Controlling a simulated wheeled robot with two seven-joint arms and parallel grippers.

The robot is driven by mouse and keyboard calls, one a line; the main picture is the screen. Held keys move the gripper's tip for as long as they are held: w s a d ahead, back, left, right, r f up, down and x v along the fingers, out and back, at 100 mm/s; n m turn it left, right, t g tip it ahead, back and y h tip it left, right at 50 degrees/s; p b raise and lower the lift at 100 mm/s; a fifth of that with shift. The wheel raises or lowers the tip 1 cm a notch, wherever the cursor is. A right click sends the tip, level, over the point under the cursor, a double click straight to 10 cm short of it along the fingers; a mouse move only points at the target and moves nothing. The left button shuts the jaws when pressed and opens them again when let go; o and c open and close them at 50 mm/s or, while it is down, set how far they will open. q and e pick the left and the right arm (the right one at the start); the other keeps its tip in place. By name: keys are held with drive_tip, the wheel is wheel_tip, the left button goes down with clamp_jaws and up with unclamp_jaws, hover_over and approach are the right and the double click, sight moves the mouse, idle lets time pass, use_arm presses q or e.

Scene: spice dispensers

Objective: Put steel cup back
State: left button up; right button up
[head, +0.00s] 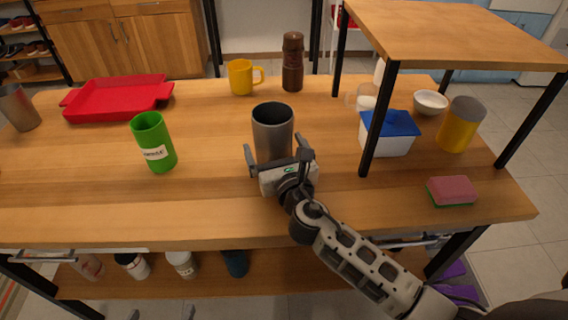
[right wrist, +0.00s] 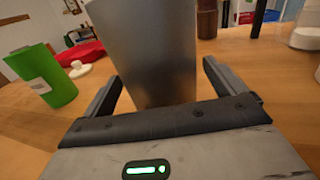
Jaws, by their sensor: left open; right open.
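A grey steel cup (head: 272,128) stands upright near the middle of the table. It also fills the upper middle of the right wrist view (right wrist: 150,50). My right gripper (head: 276,153) is open at the cup's near side, with a finger on either side of its lower part. In the right wrist view, a gap shows between the cup and each finger of the gripper (right wrist: 162,88). My left gripper (head: 161,314) shows only as two spread fingertips at the bottom edge, open. Another grey metal cup (head: 18,107) stands at the far left.
A green labelled container (head: 153,142) stands left of the cup. A red tray (head: 115,97), yellow mug (head: 240,77) and brown grinder (head: 292,62) are behind. A raised wooden shelf (head: 450,30) with black legs, a blue-lidded box (head: 390,132) and a sponge (head: 451,190) are right.

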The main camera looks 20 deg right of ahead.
drive_tip(key=s, duration=1)
drive_tip(key=shift+a, duration=0.15)
drive_tip(key=shift+s+b, duration=0.3)
drive_tip(key=shift+s, duration=0.2)
drive_tip(key=shift+s, duration=0.1)
